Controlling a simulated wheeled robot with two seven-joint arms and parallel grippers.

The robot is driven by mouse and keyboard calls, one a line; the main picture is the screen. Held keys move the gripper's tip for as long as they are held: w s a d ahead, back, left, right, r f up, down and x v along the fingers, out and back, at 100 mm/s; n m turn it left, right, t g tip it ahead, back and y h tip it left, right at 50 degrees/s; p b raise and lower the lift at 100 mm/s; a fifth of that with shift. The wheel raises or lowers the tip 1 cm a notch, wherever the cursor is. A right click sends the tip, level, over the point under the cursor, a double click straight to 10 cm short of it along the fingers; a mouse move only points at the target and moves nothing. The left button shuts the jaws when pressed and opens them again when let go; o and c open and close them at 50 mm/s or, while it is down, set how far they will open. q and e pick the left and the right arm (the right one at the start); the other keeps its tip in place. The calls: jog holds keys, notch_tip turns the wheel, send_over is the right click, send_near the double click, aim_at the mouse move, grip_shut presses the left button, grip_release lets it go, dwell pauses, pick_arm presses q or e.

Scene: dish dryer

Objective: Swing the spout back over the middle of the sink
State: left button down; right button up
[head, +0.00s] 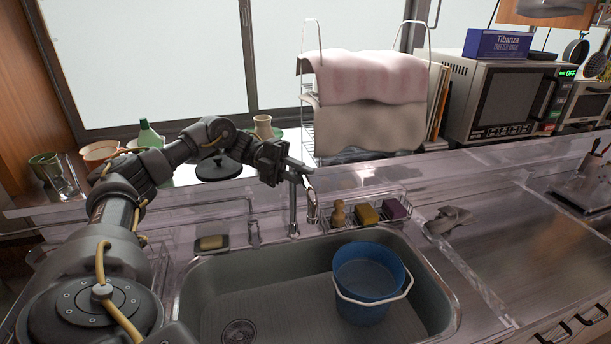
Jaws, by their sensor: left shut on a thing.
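The grey sink (200,300) lies at the lower middle, with a drain at its lower left. The faucet's metal post (293,215) rises behind the sink's back rim, left of the middle. My left gripper (306,176) is at the top of this post, shut on the spout (312,206). The gripper partly hides the spout, so its full shape and exact direction are hard to tell. A blue bucket (362,282) with a white handle stands in the sink, right of its middle. My right gripper is not in view.
A wire rack (405,205) with a brown brush and sponges sits behind the sink. A soap dish (212,243) is left of the post. A dish rack (307,125) with cloths stands behind. The counter at right holds a grey object (447,220).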

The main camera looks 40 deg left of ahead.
pick_arm(q)
jog(key=c, duration=1.3)
grip_release()
jog(key=shift+r, duration=0.1)
